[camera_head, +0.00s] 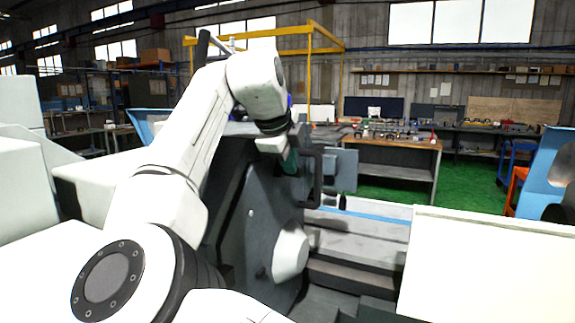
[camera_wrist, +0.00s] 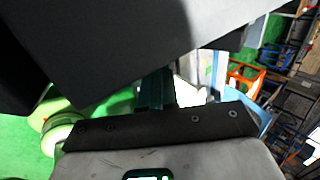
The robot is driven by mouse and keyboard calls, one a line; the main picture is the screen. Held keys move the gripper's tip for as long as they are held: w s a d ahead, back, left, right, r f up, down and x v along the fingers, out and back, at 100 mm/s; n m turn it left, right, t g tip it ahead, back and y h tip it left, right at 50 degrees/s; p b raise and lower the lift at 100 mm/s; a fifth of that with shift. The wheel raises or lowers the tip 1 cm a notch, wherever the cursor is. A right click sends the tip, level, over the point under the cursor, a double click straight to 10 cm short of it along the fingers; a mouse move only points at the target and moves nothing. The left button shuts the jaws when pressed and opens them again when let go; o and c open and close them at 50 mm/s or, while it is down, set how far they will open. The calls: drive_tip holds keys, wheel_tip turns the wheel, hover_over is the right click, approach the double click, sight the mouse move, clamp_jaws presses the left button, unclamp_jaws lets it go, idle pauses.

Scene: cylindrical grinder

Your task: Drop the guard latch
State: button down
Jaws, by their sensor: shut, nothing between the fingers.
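The grinder's dark grey housing (camera_head: 245,210) fills the middle of the head view, with a round pale hub (camera_head: 290,252) on its face. A dark bracket-shaped handle (camera_head: 316,180) stands at its upper right edge; I cannot tell if this is the guard latch. My gripper (camera_head: 291,162) is just left of this handle, partly hidden by my wrist and the housing. In the wrist view its dark teal fingers (camera_wrist: 156,90) are shut with nothing between them, close under a large dark panel (camera_wrist: 120,45). Whether they touch it I cannot tell.
A large cream panel (camera_head: 490,262) stands at the right front, beside the grey machine bed (camera_head: 360,240). A grey box (camera_head: 345,170) is right of the handle. A workbench (camera_head: 390,150) stands behind on green floor (camera_head: 385,192). A yellow frame (camera_head: 330,38) rises at the back.

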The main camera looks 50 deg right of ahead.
drive_tip(key=shift+w+d+f+t+h+b, duration=0.25)
drive_tip(key=shift+f+h, duration=0.3)
drive_tip(key=shift+h, duration=0.35)
drive_tip(key=shift+s+a, duration=0.1)
drive_tip(key=shift+s, duration=0.05)
